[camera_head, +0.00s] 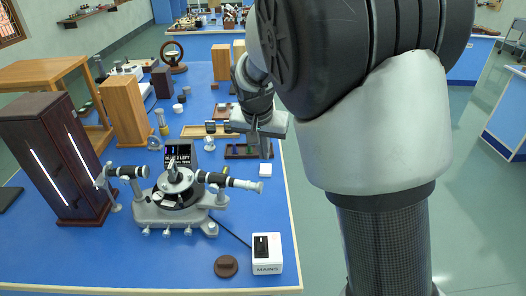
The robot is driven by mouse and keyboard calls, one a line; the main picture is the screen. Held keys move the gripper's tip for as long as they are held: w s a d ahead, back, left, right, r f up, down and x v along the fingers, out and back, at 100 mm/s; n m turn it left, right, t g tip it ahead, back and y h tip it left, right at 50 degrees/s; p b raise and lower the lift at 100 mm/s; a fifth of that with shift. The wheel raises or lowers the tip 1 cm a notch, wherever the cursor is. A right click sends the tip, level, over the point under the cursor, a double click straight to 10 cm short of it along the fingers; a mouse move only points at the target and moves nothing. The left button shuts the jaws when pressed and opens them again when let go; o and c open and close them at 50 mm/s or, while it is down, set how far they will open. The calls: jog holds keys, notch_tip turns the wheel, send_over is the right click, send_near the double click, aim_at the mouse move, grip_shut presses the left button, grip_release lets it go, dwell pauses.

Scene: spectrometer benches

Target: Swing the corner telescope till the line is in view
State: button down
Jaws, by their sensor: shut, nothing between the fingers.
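A grey spectrometer (180,212) stands on the blue bench, with a dark round table in its middle. Its right tube (229,180), black and silver, reaches toward the bench's right edge and looks like the telescope. Its left tube (128,172) points toward a dark wooden lamp cabinet (52,150) with bright slits. My gripper (266,148) is shut and empty, pointing down above the bench's right side. It is behind and to the right of the right tube, apart from it. No spectral line shows in this view.
A black sign (181,153) stands behind the spectrometer. A white mains box (266,256) with a cable and a brown disc (226,266) lie in front. Wooden blocks (124,112) and trays (205,130) crowd the back. Bare blue bench (120,265) shows at front left.

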notch_tip(320, 180, down, 7)
jog(key=s, duration=0.1)
jog(key=shift+s+a, duration=0.25)
jog(key=shift+s, duration=0.05)
jog(key=shift+s+a, duration=0.25)
jog(key=shift+s, duration=0.6)
jog(key=shift+w, duration=0.1)
